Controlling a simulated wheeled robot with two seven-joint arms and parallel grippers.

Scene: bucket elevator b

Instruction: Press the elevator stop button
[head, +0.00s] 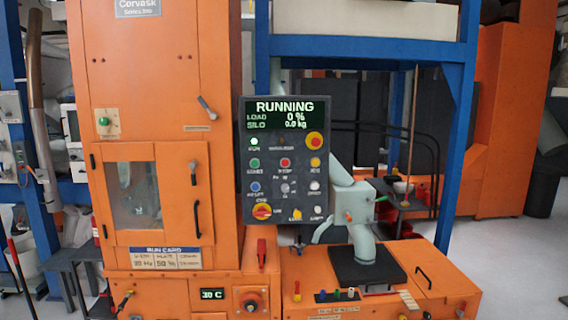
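A dark control panel (285,200) faces me in the middle of the head view. Its screen (286,116) reads RUNNING, LOAD 0 %, SILO 0.0 kg. The stop button (285,162) is a small red button near the panel's centre, with a label below it that looks like STOP. A green button (254,163) is to its left and a yellow one (315,162) to its right. A larger red mushroom button (315,140) on a yellow ring is above right. A lamp (254,142) at the upper left glows green. Neither of my grippers is in view.
An orange cabinet (150,70) stands left of the panel. A low orange base (400,285) with a pale grey-green spout (365,235) is at the right. A blue frame post (458,150) rises behind. The space in front of the panel looks clear.

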